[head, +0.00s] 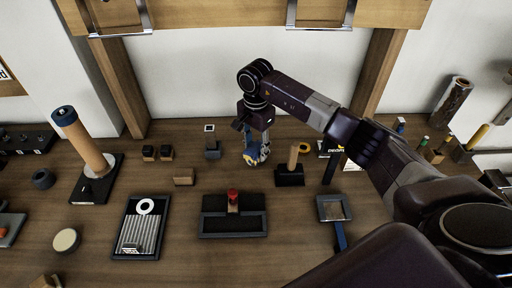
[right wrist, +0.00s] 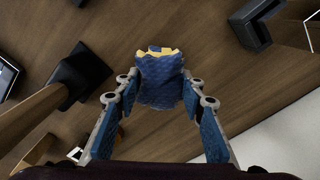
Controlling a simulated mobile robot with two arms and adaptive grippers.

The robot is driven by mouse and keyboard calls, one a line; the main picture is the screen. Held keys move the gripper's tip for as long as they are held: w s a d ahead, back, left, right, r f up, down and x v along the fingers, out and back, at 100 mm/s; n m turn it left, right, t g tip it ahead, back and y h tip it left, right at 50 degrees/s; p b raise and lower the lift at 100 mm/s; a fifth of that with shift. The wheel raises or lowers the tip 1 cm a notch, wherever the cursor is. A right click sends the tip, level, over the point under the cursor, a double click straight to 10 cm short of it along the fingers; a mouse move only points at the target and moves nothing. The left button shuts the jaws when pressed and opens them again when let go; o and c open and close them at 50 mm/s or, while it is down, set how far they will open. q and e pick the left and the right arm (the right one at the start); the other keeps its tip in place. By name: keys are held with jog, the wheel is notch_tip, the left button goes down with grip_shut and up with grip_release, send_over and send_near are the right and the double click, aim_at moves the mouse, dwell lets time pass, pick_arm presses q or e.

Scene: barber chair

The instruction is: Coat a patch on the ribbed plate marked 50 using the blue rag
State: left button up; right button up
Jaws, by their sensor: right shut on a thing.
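My right gripper (head: 257,143) hangs over the back middle of the wooden table in the head view. It is shut on the blue rag (head: 256,156), which has yellow showing at its lower end. In the right wrist view the rag (right wrist: 163,85) sits between the two fingers, a bunched blue quilted bundle with a yellow tip. The ribbed plate (head: 133,232) lies flat in a dark frame at the left front, with a white ring above its stripes and a small label too small to read. The gripper is well to the right of and behind it. My left gripper is out of view.
A black tray (head: 234,224) with a red-topped block stands between the plate and the gripper. A tall roller (head: 83,140) stands left. A wooden peg on a black base (head: 290,176) is right of the gripper. A small wooden block (head: 184,177) lies behind the plate.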

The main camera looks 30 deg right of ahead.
aim_at(256, 147)
jog(key=shift+r+p, duration=1.75)
jog(key=shift+r, duration=1.75)
jog(key=shift+w+r, duration=0.1)
jog(key=shift+r, duration=0.2)
notch_tip(256, 147, up, 14)
jog(key=f+p, duration=0.1)
jog(key=p, duration=0.3)
jog(key=s+a+f+n+b, duration=0.2)
jog(key=s+a+n, duration=0.2)
jog(key=s+n, duration=0.3)
jog(key=s+a+f+n+b, duration=0.2)
jog(key=s+a+n, duration=0.3)
jog(key=s, duration=0.8)
jog(key=shift+s+a+n, duration=0.15)
jog(key=shift+s+n, duration=0.15)
jog(key=shift+n, duration=0.8)
jog(key=shift+w, duration=0.1)
